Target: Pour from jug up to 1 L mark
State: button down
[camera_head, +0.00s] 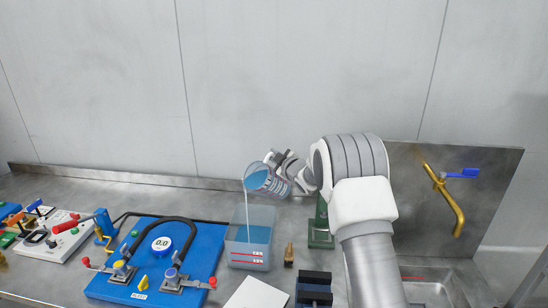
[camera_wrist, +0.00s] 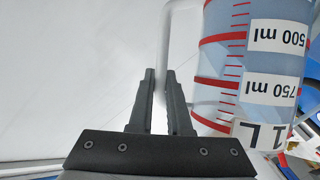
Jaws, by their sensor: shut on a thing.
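The jug (camera_head: 268,181) is tilted to the left above a clear container. A pale stream falls from its lip into this container (camera_head: 241,254). Blue liquid stands in the container, and two red marks with labels too small to read show on its front wall. The liquid surface seems above both marks, but this is hard to judge. My gripper (camera_wrist: 160,74) is shut on the jug's handle. The wrist view also shows the jug's side (camera_wrist: 225,65), with red lines and upside-down labels 500 ml, 750 ml and 1 L.
A blue pump board (camera_head: 205,262) with a gauge and black hose stands left of the container. A small brass piece (camera_head: 289,255) and a black block (camera_head: 314,287) are to its right. A white sheet (camera_head: 256,294) lies in front. A sink (camera_head: 430,292) and brass tap (camera_head: 447,200) are at right.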

jog(key=shift+s+a+n+t+b, duration=0.35)
jog(key=shift+n+b, duration=0.25)
jog(key=shift+b, duration=1)
dwell(0.3)
jog(key=shift+s+a+r+n+t+b, duration=0.55)
jog(key=shift+s+a+r+n+b, duration=0.55)
jog(key=shift+b, duration=3.6)
dwell(0.8)
jog(key=shift+w+d+f, duration=0.1)
jog(key=shift+w+f, duration=0.1)
